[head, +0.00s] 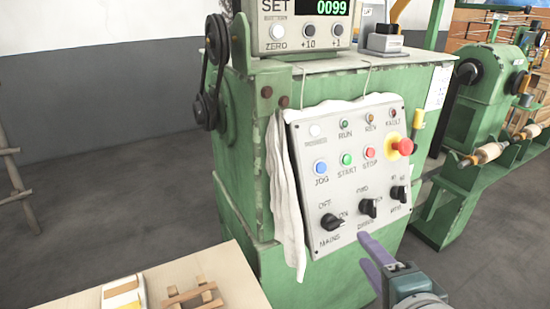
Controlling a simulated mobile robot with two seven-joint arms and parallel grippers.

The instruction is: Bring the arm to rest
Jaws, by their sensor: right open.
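My right gripper (363,249) comes in at the bottom right of the head view. Its two purple fingers are apart, with nothing seen between them. It is in front of the lower edge of the grey control panel (335,185), below the drive switch (368,207). Whether a fingertip touches the panel I cannot tell. My left gripper is not in view.
The panel hangs on a green machine (236,165) and carries a red emergency stop (403,147), a mains switch (332,222) and several buttons. A white cloth (287,205) hangs beside it. A counter (298,24) reads 0099. A wooden table (228,272) stands at bottom left.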

